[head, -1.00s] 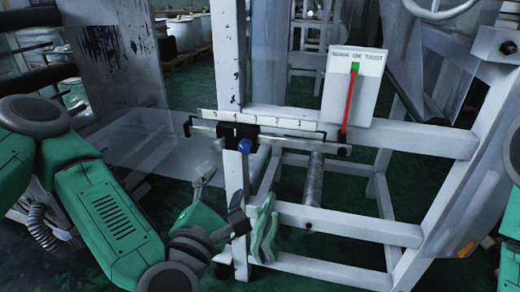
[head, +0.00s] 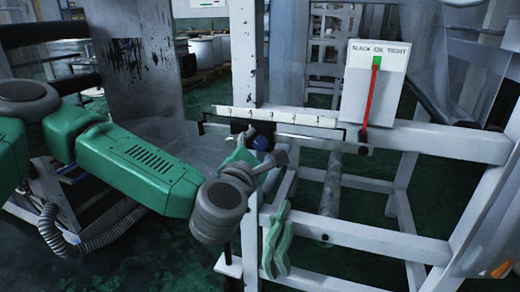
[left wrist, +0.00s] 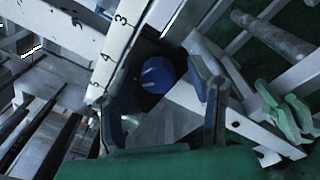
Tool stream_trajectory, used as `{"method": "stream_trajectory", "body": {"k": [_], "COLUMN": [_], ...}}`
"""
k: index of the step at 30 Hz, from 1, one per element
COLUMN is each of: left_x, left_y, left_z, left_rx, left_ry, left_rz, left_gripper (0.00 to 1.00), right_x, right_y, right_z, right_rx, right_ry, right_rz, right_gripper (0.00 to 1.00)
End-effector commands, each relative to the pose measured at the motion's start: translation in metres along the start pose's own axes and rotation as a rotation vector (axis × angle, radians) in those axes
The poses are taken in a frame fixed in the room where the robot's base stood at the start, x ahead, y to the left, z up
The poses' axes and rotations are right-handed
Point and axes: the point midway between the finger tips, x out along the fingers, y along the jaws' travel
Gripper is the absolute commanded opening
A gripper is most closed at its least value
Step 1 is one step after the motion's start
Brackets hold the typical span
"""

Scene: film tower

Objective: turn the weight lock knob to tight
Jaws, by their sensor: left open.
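The blue weight lock knob (head: 263,142) sits on a dark sliding block below the numbered white scale (head: 275,117). My left gripper (head: 260,155) is at the knob and partly covers it in the head view. In the left wrist view the knob (left wrist: 157,74) shows between the two spread fingers of my left gripper (left wrist: 158,88), with gaps on both sides. The gripper is open; I cannot tell how deep the knob lies between the fingertips. The sign (head: 373,82) reads slack, OK, tight, and the red pointer (head: 370,98) stands at the green mark. My right gripper is not in view.
A white metal frame (head: 440,143) surrounds the scale. Green gloves (head: 277,243) hang on it below the knob, close to my left wrist. A grey roller (head: 330,196) lies behind. A clear sheet (head: 170,143) spans the left of the post.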

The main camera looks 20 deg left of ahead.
Motion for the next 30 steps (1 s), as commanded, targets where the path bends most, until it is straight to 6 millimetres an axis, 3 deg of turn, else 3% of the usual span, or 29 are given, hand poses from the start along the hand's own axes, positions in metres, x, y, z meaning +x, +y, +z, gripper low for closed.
{"method": "stream_trajectory", "body": {"k": [11, 15, 16, 30], "left_x": [0.007, 0.006, 0.006, 0.006], "left_y": [0.001, 0.001, 0.001, 0.002], "left_z": [-0.001, -0.001, -0.001, 0.001], "left_rx": [-0.001, 0.0, 0.0, 0.09], "left_ry": [0.0, 0.0, 0.0, -0.004], "left_rz": [0.0, 0.0, 0.0, 0.002], "left_gripper": [0.48, 0.02, 0.0, 0.0], "right_x": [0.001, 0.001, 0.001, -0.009], "right_y": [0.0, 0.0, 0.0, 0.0], "right_z": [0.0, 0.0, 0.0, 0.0], "right_rx": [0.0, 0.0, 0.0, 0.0], "right_ry": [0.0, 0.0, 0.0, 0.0], "right_rz": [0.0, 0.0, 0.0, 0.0], "right_gripper": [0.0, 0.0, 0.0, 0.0]}}
